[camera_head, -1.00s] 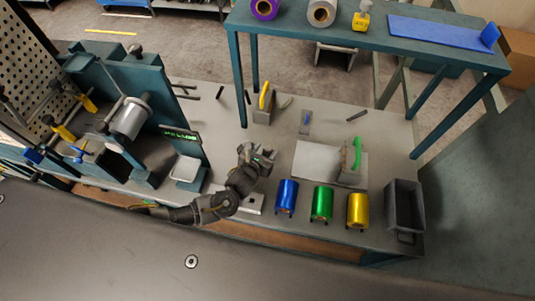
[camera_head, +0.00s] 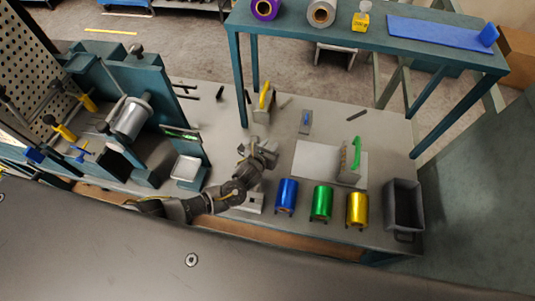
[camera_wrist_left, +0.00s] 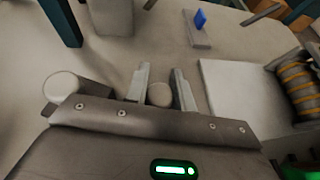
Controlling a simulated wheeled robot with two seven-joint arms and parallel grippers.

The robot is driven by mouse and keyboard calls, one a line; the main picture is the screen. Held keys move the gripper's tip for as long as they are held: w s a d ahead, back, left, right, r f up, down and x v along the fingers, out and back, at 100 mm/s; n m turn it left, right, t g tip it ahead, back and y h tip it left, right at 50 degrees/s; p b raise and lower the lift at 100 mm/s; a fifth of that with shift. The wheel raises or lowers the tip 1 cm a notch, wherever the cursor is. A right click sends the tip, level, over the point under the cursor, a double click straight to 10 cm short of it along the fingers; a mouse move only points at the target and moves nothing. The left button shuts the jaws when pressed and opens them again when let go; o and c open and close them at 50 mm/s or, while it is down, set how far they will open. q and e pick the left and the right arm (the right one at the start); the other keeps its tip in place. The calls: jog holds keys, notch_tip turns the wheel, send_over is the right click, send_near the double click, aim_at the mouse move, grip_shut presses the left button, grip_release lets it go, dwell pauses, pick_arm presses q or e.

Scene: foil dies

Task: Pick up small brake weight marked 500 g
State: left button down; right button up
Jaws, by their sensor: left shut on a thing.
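My left gripper (camera_head: 268,148) is over the middle of the grey bench, left of the white plate. In the left wrist view its two fingers (camera_wrist_left: 160,90) stand on either side of a small pale round-topped piece (camera_wrist_left: 160,95) and are shut on it. This looks like a small brake weight; no 500 g marking can be read. A second, wider pale round-topped cylinder (camera_wrist_left: 62,86) stands just left of the fingers. In the head view the gripper hides both pieces. My right gripper is not in view.
Blue (camera_head: 286,196), green (camera_head: 321,203) and gold (camera_head: 357,209) foil rolls line the front edge, beside a dark bin (camera_head: 404,205). A yellow-handled block (camera_head: 262,113) stands behind the gripper. The press (camera_head: 130,120) is left.

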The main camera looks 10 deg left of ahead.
pick_arm(q)
jog(key=shift+r, duration=0.15)
jog(key=shift+r, duration=0.55)
jog(key=s+a+r, duration=0.7)
jog(key=s+r, duration=0.4)
jog(key=shift+s+a+r, duration=0.3)
jog(key=shift+a+r, duration=0.1)
